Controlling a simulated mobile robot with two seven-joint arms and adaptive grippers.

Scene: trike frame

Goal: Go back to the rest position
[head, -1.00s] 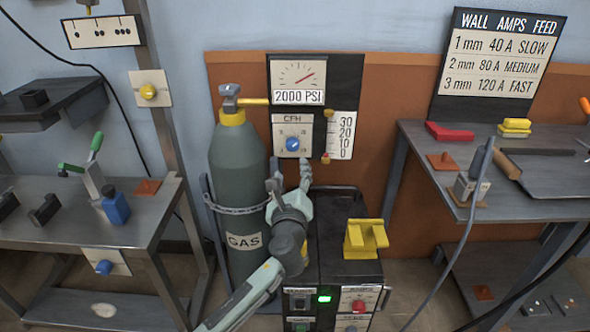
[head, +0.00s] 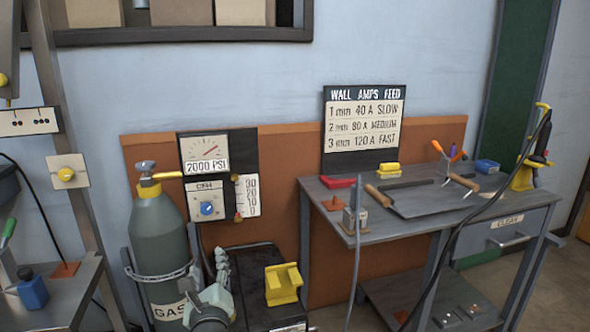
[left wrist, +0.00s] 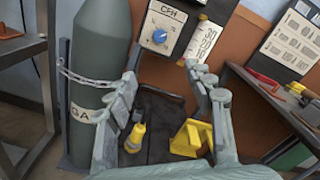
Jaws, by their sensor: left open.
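My left gripper (head: 222,280) is low in the head view, between the gas cylinder and the yellow holder on the black machine. In the left wrist view its two fingers (left wrist: 165,92) stand wide apart with nothing between them. The grey-green gas cylinder (head: 160,240) is chained upright just left of it. The blue CFH knob (head: 207,208) on the gauge panel is above and behind the gripper, apart from it; it also shows in the left wrist view (left wrist: 159,36). My right gripper is in no view.
The black machine top (head: 250,262) carries the yellow holder (head: 283,284). A workbench (head: 400,226) with tools stands at right. A dark cable (head: 455,245) hangs across it. Another metal bench (head: 75,305) is at lower left. A yellow-topped piece (left wrist: 135,135) shows in the left wrist view.

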